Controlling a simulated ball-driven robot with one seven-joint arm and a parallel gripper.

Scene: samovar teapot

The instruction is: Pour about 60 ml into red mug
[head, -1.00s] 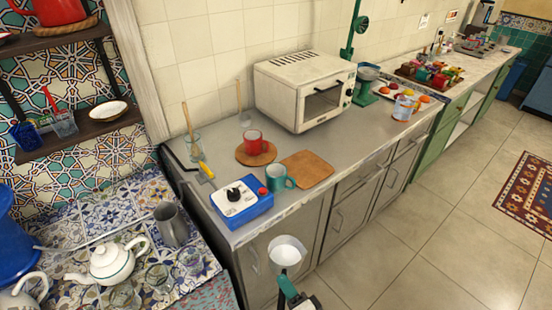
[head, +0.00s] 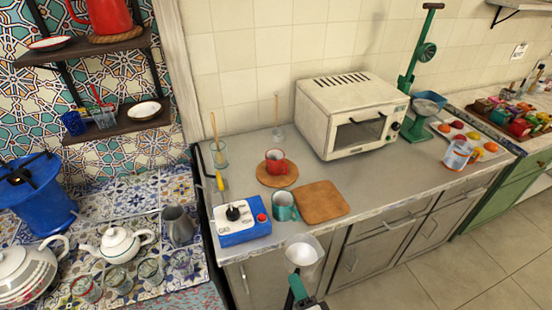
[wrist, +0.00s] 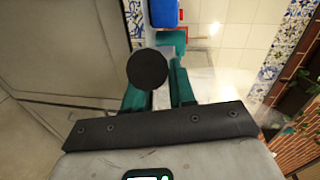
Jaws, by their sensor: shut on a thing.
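The red mug (head: 276,164) stands upright on a round wooden mat (head: 262,178) on the grey counter. My gripper (head: 297,286) is at the bottom of the head view, in front of the counter's front edge. I cannot tell how much liquid is in the jug. The jug is nearer to me than the red mug and well apart from it. In the wrist view the green fingers (wrist: 160,97) show, partly covered by a dark disc.
A teal mug (head: 284,206) stands between the jug and the red mug in the picture. Beside it are a square wooden board (head: 322,202) and a blue-and-white box with a black knob (head: 240,222). A white oven (head: 350,115) stands behind. A teapot (head: 114,245) and glasses are at left.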

